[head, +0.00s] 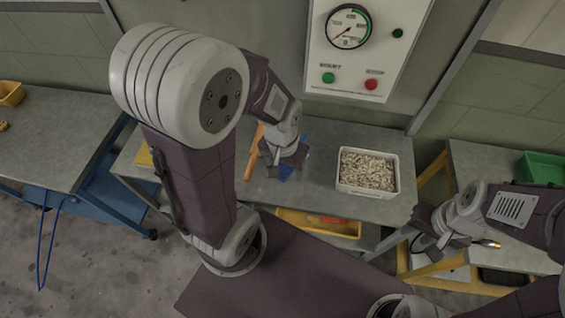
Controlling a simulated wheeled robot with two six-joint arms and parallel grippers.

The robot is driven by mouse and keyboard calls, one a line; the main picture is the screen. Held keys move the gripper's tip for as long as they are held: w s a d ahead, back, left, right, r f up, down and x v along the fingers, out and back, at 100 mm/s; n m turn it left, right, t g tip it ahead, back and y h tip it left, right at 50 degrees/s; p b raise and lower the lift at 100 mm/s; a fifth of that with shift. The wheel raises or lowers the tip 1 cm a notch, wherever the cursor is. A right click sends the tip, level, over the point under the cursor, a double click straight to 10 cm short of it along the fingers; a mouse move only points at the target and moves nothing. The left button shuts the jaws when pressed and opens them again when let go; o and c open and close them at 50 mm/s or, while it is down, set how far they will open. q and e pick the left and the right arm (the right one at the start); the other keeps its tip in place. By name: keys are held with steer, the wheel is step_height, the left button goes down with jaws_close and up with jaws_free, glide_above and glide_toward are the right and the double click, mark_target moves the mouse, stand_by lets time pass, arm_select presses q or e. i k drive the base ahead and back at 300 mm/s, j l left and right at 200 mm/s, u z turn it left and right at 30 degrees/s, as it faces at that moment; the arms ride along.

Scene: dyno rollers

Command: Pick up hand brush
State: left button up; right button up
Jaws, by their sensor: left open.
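My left gripper (280,166) is open and points down over the middle of the grey workbench (318,172). A slim orange-brown wooden-looking piece (254,150) lies just left of the gripper; it may be the hand brush or its handle, but my wrist and arm cover much of this spot. A blue item (287,172) shows in part beneath the gripper. I cannot tell whether the fingers touch either one. My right gripper (430,246) is at the right, beside the bench's right end, and its jaws are too unclear to read.
A white bin of pale pellets (368,172) stands on the bench right of my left gripper. A wall panel with a gauge (348,27) is behind. A yellow tray (322,223) sits below the bench front. A green bin (543,167) is on the right table.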

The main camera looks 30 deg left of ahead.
mark_target(254, 153)
steer(key=u, duration=1.35)
steer(key=j+u, duration=0.1)
steer(key=j, duration=0.25)
steer(key=i+j+u, duration=0.1)
steer(key=j, duration=0.25)
steer(key=i+j+u, duration=0.1)
steer(key=j, duration=0.2)
